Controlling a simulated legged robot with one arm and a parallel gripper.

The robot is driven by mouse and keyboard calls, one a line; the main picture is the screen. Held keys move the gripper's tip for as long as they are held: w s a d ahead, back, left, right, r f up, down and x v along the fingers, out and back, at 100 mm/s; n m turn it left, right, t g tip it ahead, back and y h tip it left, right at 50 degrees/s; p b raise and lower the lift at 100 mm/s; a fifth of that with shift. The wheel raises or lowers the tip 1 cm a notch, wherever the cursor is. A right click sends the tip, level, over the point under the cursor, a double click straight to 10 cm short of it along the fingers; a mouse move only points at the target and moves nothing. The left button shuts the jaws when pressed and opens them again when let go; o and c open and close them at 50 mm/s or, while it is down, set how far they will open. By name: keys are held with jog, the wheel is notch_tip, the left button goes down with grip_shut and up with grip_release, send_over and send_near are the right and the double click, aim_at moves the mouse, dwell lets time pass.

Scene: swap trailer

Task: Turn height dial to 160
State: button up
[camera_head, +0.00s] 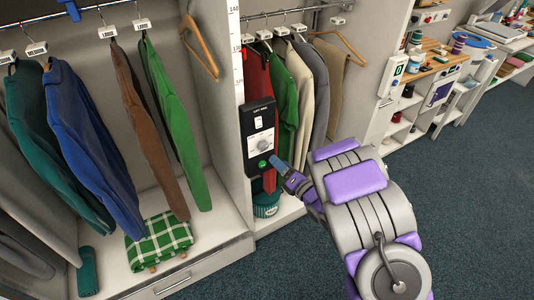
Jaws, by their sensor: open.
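A black control panel (257,121) with small light lettering at its top is mounted on the front of the wardrobe's divider. A round silver dial (264,144) sits in its middle; its setting is too small to read. A green button (262,164) is below the dial. My gripper (276,162) is just right of the panel's lower part, below and right of the dial. It is open and seen from behind, so the gap between its fingers is hardly visible. I cannot tell whether its tip touches the panel.
A white height scale (236,48) runs up the divider, with 140, 130 and 120 marked. Hanging clothes fill both bays, including a blue garment (88,140). A green checked cloth (158,241) lies on the left ledge. Shelves with small goods stand at right. The carpet (480,210) is clear.

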aim_at(265, 148)
jog(key=b+x, duration=0.1)
jog(key=x, duration=0.7)
jog(key=shift+w+a, duration=0.15)
jog(key=shift+w, duration=0.1)
jog(key=c, duration=1.1)
